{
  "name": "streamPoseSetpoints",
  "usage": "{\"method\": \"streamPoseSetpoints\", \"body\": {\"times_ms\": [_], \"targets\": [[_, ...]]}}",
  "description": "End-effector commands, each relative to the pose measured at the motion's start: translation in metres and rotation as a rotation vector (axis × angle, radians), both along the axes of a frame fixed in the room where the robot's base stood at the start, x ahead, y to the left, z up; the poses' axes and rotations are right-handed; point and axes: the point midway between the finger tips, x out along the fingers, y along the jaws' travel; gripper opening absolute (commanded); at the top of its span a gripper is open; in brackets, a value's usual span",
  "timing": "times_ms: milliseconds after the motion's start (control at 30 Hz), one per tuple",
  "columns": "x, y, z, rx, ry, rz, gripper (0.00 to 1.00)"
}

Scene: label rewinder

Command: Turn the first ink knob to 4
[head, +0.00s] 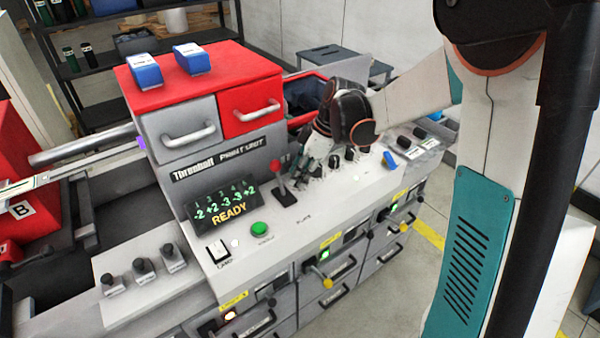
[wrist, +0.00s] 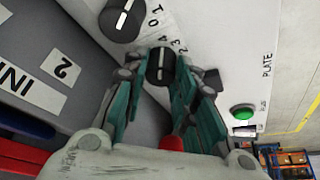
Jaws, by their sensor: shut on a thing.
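In the wrist view a black ink knob (wrist: 160,66) with a white line sits between the teal fingers of my gripper (wrist: 158,85). The fingers are shut on its sides. Small numerals 2, 3 and 4 show beside its far edge, and the line runs roughly toward the 4. A second black knob (wrist: 122,18) with 0 and 1 beside it is farther up, outside the fingers. In the head view my gripper (head: 312,172) is down at the panel behind the red-balled lever (head: 279,172), and it hides the held knob. Which ink number this knob has is unclear.
The display (head: 222,205) reads -2 +2 -3 -3 +2 and READY. A green button (head: 259,229) and a lamp switch (head: 217,249) are on the panel front. The red-topped print unit (head: 200,80) rises left.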

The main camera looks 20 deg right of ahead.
Motion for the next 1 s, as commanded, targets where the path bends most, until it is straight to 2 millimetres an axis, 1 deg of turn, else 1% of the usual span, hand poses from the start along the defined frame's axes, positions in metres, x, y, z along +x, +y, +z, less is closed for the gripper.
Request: {"method": "streamPoseSetpoints", "body": {"times_ms": [400, 433, 467, 833, 933, 1000], "targets": [[0.000, 0.000, 0.000, 0.000, -0.001, 0.007, 0.02], [0.000, 0.000, 0.000, -0.001, -0.002, 0.007, 0.30], [0.000, 0.000, 0.000, -0.001, -0.002, 0.007, 0.34], [0.000, -0.001, 0.002, 0.000, 0.000, 0.006, 0.34], [-0.002, -0.004, 0.011, 0.000, 0.000, 0.005, 0.34], [-0.003, -0.008, 0.021, 0.000, 0.000, 0.005, 0.34]]}}
